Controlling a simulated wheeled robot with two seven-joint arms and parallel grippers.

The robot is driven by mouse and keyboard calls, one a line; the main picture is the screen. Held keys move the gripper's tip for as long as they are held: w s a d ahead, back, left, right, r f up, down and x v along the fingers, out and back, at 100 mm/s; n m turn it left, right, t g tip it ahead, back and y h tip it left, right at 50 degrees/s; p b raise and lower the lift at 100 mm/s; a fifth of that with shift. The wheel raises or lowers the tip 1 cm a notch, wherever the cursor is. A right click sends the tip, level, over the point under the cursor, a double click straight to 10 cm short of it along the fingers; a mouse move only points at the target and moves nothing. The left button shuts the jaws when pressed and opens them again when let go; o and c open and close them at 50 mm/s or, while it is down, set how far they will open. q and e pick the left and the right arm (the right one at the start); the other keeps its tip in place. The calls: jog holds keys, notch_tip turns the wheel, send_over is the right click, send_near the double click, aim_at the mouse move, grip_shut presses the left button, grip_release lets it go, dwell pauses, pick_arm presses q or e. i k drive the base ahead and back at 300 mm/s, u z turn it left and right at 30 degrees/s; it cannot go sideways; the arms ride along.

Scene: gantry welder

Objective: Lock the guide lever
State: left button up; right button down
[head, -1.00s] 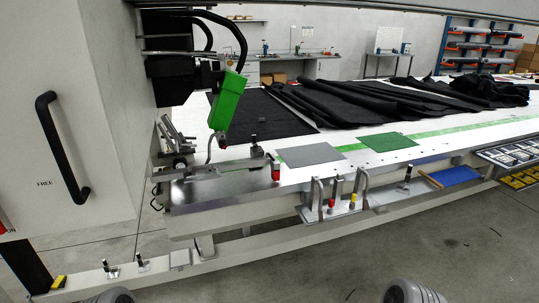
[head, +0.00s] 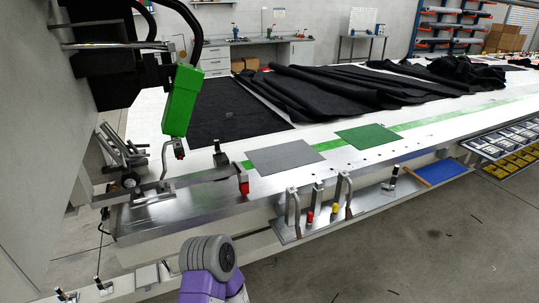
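On the bright steel plate (head: 185,207) at the table's near left corner lies a long metal guide bar (head: 200,183). A small upright lever with a black top (head: 220,157) stands behind the bar. A red-tipped block (head: 243,184) is at the bar's right end. A bent metal rod with a red end (head: 167,160) hangs by the green welder head (head: 180,100). I cannot tell for certain which of these is the guide lever, or its lock state. A grey and purple link of my arm (head: 210,260) shows at the bottom, below the plate. Neither gripper is in view.
A front shelf (head: 290,232) holds upright metal hooks and red and yellow knobs. Grey (head: 285,157) and green (head: 372,139) patches and black fabric (head: 340,95) lie on the table. Clamps (head: 100,285) sit on the low rail.

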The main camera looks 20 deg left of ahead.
aim_at(234, 164)
jog(key=u, duration=0.15)
jog(key=i, duration=0.8)
jog(key=u, duration=1)
jog(key=i, duration=0.4)
jog(key=u, duration=0.45)
